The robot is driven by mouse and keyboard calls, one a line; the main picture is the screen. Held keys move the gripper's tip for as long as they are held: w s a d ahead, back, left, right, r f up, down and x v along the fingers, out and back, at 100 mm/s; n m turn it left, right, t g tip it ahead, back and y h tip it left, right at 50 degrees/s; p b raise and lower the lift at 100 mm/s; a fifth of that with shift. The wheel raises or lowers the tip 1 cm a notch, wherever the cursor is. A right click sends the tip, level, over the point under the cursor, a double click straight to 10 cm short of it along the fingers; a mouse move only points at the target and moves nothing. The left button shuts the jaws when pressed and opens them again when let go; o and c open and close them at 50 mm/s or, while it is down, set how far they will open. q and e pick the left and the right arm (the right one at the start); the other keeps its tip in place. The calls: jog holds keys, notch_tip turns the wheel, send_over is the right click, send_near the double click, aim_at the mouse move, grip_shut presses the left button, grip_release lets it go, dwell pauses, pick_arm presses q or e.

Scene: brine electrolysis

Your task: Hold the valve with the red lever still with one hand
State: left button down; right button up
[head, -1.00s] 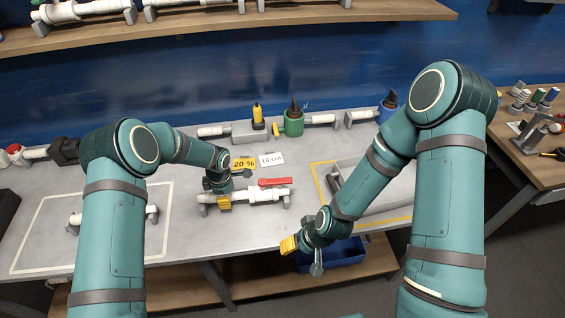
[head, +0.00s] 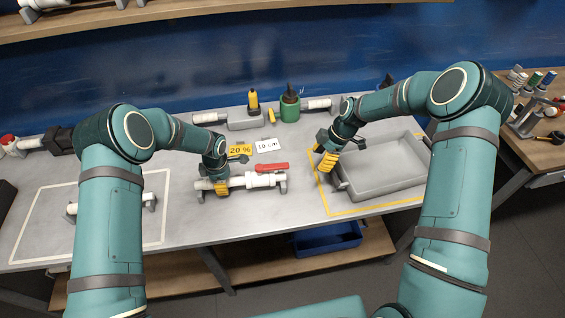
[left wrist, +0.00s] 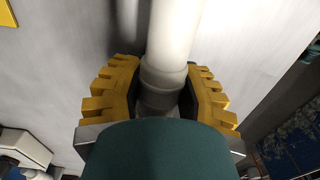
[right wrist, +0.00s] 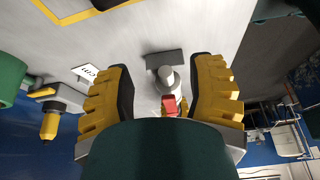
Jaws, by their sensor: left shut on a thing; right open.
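The valve (head: 250,182) is a white pipe piece lying on grey supports on the table in the head view. Its red lever (head: 268,168) lies along the top, nearly parallel to the pipe. My left gripper (head: 212,188) is shut on the left part of the valve's pipe; the white pipe (left wrist: 172,45) runs between its yellow fingers in the left wrist view. My right gripper (head: 325,160) is open and empty, right of the valve, above the table. In the right wrist view the red lever (right wrist: 169,105) and pipe end (right wrist: 166,78) show between the open fingers.
A grey tray (head: 395,192) stands inside a yellow outline at right. Labels reading 20 % (head: 239,150) and 10 cm (head: 269,145) lie behind the valve. A green holder (head: 290,110) stands at the back. Another white pipe piece (head: 150,199) lies at left inside a white outline.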

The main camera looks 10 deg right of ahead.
aim_at(281, 165)
jog(key=a, duration=0.7)
jog(key=w+a, duration=0.1)
jog(key=a, duration=0.3)
jog(key=shift+a, duration=0.55)
jog(key=shift+a+f, duration=0.1)
jog(key=shift+f, duration=0.4)
grip_shut()
